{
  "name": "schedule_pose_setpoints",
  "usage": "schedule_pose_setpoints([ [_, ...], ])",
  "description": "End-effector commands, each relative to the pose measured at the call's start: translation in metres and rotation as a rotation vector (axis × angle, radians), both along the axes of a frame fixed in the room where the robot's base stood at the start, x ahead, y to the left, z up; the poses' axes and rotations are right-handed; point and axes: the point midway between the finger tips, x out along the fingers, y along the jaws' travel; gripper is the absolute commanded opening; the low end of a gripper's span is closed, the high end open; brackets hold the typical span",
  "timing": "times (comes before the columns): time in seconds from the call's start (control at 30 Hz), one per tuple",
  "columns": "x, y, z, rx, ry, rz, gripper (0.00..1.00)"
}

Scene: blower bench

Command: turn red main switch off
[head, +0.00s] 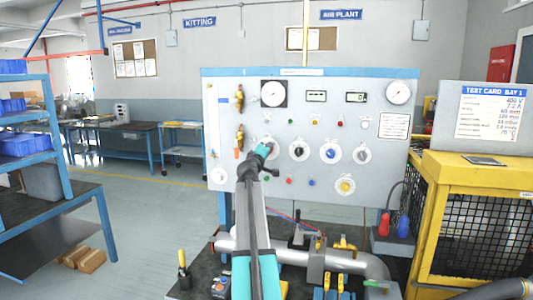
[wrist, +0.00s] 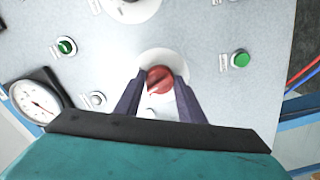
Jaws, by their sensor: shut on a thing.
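The red main switch (wrist: 160,79) is a round red knob on a white round plate in the wrist view. My gripper (wrist: 158,92) has one dark finger on each side of the knob and is shut on it. A pale mark shows at the knob's lower left; I cannot read which position it marks. In the head view my gripper (head: 269,147) reaches the left middle of the grey control panel (head: 228,125) and hides the red knob there.
Green buttons (wrist: 240,60) and a gauge (wrist: 36,101) are near the switch. A pipe (head: 290,256) runs below the panel; a yellow cage (head: 480,190) stands right.

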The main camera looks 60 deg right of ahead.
Motion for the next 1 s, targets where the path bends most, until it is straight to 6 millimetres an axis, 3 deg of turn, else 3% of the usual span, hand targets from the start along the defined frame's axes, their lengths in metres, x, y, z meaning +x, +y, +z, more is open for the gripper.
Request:
schedule_pose_setpoints([
  [0.5,-0.0003,-0.0002,0.0030,-0.119,0.369,0.001,0.13],
  [1.0,-0.0012,-0.0010,0.0022,-0.141,0.440,-0.001,0.13],
])
